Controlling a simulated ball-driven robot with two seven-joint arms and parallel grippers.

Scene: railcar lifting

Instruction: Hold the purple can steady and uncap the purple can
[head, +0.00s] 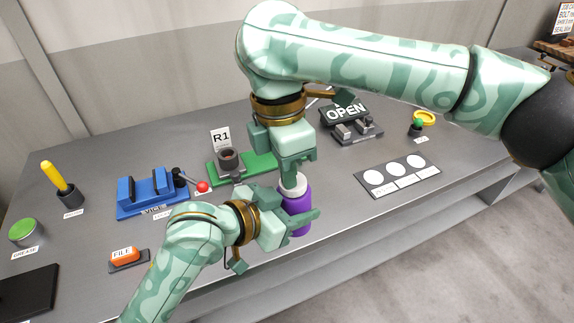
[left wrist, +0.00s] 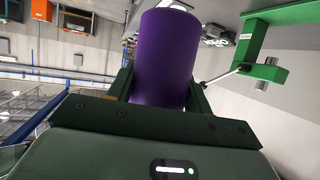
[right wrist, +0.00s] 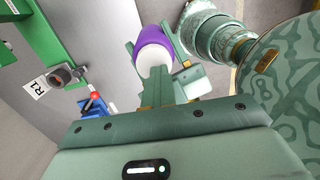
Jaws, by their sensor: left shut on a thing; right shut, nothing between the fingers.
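The purple can (head: 299,204) with a white cap (head: 293,185) is near the front edge of the grey workbench. It is upright or nearly so; whether its base touches the bench is hidden. My left gripper (head: 292,221) is shut on the can's body from the left, and the purple body (left wrist: 168,58) fills the space between its fingers in the left wrist view. My right gripper (head: 294,174) points down just above the white cap, shut and empty. In the right wrist view its closed fingers (right wrist: 157,88) overlap the white cap (right wrist: 155,58); I cannot tell whether they touch it.
Behind the can stand a green base with a dark cup (head: 229,160) and an R1 sign (head: 221,138). A blue vise (head: 150,192) with a red-knobbed lever is left. A white-circle card (head: 398,176) lies right, an OPEN sign (head: 346,111) behind. An orange file (head: 125,256) lies front left.

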